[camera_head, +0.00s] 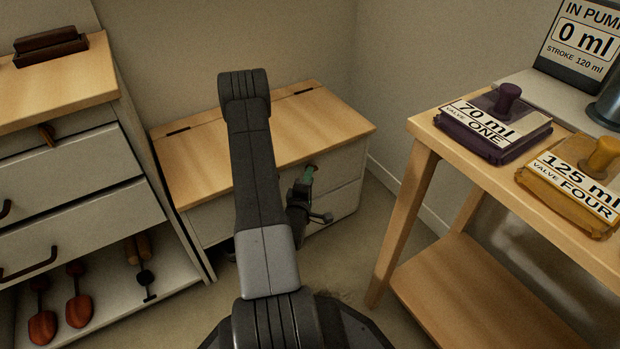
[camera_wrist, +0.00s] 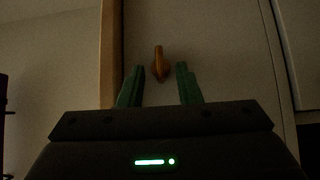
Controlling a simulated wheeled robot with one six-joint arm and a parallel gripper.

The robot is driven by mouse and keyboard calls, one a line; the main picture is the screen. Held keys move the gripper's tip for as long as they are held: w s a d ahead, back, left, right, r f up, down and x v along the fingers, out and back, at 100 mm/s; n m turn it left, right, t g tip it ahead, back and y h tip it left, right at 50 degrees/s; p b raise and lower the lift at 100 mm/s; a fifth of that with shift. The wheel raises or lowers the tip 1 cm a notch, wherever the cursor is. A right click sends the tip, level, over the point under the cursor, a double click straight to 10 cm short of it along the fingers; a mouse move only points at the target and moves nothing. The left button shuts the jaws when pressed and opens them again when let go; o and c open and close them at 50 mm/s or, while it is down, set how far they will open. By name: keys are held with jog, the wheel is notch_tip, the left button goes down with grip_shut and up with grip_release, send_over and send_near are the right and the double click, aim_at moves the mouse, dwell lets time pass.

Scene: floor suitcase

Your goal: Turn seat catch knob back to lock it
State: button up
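The seat catch knob (camera_wrist: 159,62) is a small orange-brown, elongated knob on the pale front panel of the wooden-topped seat box (camera_head: 195,168). In the wrist view it lies between the lines of my two green fingers, upright in the picture, with clear space on both sides. My gripper (camera_wrist: 160,68) is open and empty, its fingertips close to the knob. In the head view my gripper (camera_head: 309,172) is at the box front just under the lid's edge; my arm hides part of the box, and the knob is hardly visible there. The lid lies closed.
A drawer cabinet (camera_head: 75,165) stands left, with red-brown tools (camera_head: 78,308) on its bottom shelf. A wooden table (camera_head: 425,130) stands right, bearing a purple valve block (camera_head: 490,135) and a yellow one (camera_head: 570,195). Open floor lies between the box and the table.

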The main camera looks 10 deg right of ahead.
jog(key=shift+x, duration=0.95)
jog(key=shift+c, duration=0.2)
grip_shut()
